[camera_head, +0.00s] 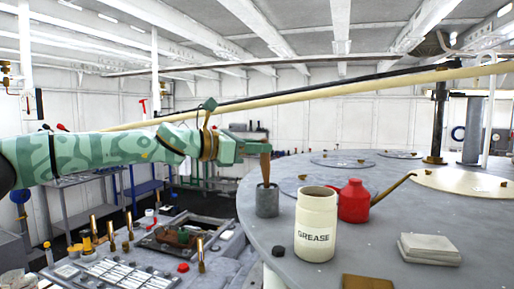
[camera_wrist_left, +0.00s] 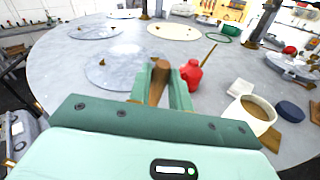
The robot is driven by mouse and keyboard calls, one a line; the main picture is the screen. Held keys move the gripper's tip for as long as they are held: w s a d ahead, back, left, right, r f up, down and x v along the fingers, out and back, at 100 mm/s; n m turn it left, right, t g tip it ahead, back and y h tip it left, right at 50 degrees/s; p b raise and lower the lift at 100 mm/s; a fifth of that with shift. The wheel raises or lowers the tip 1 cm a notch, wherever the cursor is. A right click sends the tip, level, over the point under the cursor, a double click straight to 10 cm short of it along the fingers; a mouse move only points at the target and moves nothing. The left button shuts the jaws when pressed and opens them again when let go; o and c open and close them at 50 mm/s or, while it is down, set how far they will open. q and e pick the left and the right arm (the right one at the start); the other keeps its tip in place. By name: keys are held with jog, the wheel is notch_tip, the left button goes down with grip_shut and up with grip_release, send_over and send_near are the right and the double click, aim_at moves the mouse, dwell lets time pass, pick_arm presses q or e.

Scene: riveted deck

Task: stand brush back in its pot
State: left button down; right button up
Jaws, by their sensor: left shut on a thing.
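My left gripper (camera_head: 262,146) is shut on the brush (camera_head: 265,167), a brown wooden piece held upright between its fingers. The brush also shows in the left wrist view (camera_wrist_left: 158,82), its top end between the green fingers. The pot (camera_head: 267,202) is a small dark grey cup near the left edge of the round grey table. In the head view the brush's lower end meets the pot's mouth. I cannot tell how far inside it is. In the left wrist view the pot is hidden behind the gripper. My right gripper is not in view.
A cream grease jar (camera_head: 316,222) stands close right of the pot, with a red oil can (camera_head: 355,201) behind it. A pale block (camera_head: 430,249) and a brown pad (camera_head: 367,283) lie further right.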

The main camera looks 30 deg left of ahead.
pick_arm(q)
jog(key=shift+f+b, duration=0.35)
jog(key=shift+f, duration=0.05)
jog(key=c, duration=1.2)
grip_release()
jog(key=shift+a, duration=0.1)
jog(key=shift+b+v, duration=1.2)
jog(key=shift+v, duration=6.9)
